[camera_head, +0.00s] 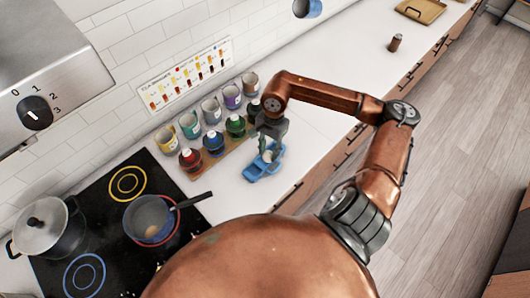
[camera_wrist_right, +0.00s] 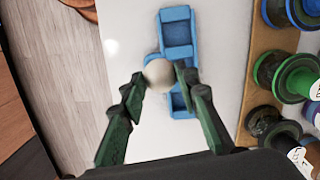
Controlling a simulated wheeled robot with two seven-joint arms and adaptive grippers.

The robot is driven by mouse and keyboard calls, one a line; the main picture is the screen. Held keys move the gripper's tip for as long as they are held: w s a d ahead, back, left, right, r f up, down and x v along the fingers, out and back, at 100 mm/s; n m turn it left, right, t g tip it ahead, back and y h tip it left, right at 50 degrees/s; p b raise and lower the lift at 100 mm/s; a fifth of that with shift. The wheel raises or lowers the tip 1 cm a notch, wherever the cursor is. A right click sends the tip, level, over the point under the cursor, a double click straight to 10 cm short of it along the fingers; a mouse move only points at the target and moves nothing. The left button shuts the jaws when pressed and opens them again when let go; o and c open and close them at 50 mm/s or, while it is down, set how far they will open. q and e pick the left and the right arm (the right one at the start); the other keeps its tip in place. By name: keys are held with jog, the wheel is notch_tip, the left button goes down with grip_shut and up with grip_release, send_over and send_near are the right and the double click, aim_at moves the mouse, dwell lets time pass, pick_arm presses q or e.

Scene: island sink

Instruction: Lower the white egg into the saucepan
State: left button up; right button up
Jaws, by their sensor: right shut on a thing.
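The white egg (camera_wrist_right: 159,73) sits between the fingertips of my right gripper (camera_wrist_right: 158,84) in the right wrist view, and the gripper is shut on it. In the head view my right gripper (camera_head: 267,148) is over the blue egg holder (camera_head: 257,170), which also shows below the egg in the wrist view (camera_wrist_right: 177,32). The egg cannot be made out clearly in the head view. The saucepan (camera_head: 133,222) stands on the hob at the lower left, well left of the gripper, its dark handle pointing right. Something tan shows inside it. My left gripper is not in view.
A lidded pot (camera_head: 45,228) stands left of the saucepan on the black hob (camera_head: 100,200). A wooden rack (camera_head: 205,163) with red, blue and green-topped containers stands between hob and gripper, with several cups (camera_head: 210,108) behind.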

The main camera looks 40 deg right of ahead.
jog(key=shift+s+a+r+b, duration=1.75)
jog(key=shift+s+a+r, duration=1.1)
jog(key=shift+s, duration=1.5)
jog(key=w+a+r+b, duration=0.1)
jog(key=w+a, duration=0.6)
jog(key=a, duration=0.6)
jog(key=w+a+r+b, duration=0.1)
jog(key=w+a, duration=0.6)
jog(key=a, duration=0.7)
jog(key=w+a+b, duration=0.3)
jog(key=w+a, duration=0.4)
jog(key=a, duration=0.7)
jog(key=shift+r, duration=0.4)
jog(key=shift+a, duration=0.1)
jog(key=shift+f+b, duration=0.1)
jog(key=shift+b, duration=0.2)
notch_tip(320, 180, down, 10)
jog(key=b, duration=0.5)
